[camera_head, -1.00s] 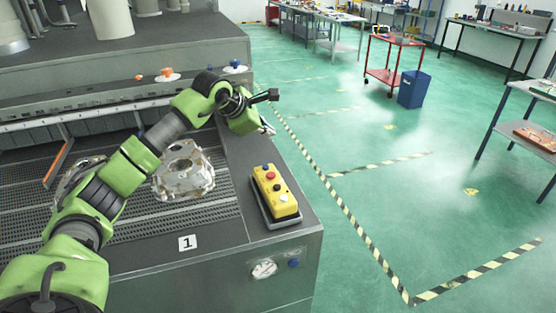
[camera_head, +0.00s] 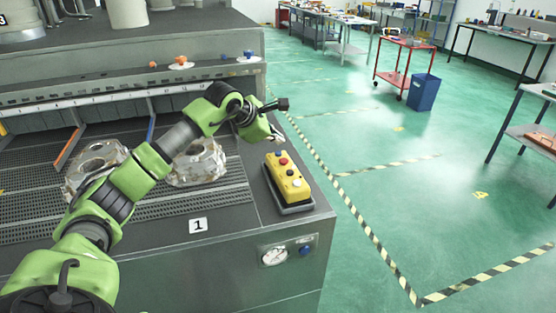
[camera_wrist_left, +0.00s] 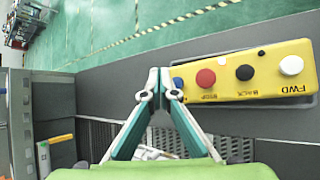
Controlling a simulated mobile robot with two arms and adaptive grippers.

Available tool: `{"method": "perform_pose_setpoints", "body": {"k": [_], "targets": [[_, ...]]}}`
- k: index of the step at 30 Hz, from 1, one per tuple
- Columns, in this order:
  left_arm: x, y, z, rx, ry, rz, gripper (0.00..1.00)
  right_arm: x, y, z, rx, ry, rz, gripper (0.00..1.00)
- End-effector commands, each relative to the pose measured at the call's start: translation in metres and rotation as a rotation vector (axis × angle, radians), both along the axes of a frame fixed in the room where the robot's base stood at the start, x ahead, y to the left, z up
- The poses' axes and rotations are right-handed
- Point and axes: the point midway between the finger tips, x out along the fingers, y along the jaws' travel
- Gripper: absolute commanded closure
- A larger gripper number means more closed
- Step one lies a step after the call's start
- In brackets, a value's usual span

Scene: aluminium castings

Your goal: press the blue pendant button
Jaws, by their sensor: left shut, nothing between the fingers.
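The yellow pendant (camera_head: 291,187) lies on the right part of the machine's top, with red, black and white buttons in a row. In the left wrist view the pendant (camera_wrist_left: 265,84) shows a white button, a black one, a red one (camera_wrist_left: 206,78) and the blue button (camera_wrist_left: 178,82) at its left end. My left gripper (camera_head: 276,138) is shut and empty, just beyond the pendant's far end. In the left wrist view its fingertips (camera_wrist_left: 162,88) are beside the blue button and appear to overlap its edge; I cannot tell whether they touch. My right gripper is out of view.
Metal castings (camera_head: 200,163) lie on the grating left of the pendant, partly behind my left arm. Another blue button (camera_head: 305,250) sits on the machine's front, beside a gauge (camera_head: 274,256). Orange (camera_head: 181,61) and blue (camera_head: 248,54) knobs stand on the back ledge.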

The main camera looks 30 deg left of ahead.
Motion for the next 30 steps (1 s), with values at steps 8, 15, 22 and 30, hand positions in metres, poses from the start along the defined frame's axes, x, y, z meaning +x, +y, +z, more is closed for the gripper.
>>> {"method": "perform_pose_setpoints", "body": {"k": [8, 15, 22, 30], "targets": [[0.000, 0.000, -0.016, 0.000, -0.001, 0.001, 1.00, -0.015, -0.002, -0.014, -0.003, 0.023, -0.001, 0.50], [0.000, 0.000, -0.016, -0.001, 0.000, 0.001, 1.00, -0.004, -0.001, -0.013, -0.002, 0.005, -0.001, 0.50], [0.000, 0.000, -0.016, -0.001, 0.000, 0.001, 1.00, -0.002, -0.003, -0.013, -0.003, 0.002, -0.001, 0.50], [0.000, 0.000, -0.016, -0.001, 0.000, 0.001, 1.00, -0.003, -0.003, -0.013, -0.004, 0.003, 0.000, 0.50]]}}
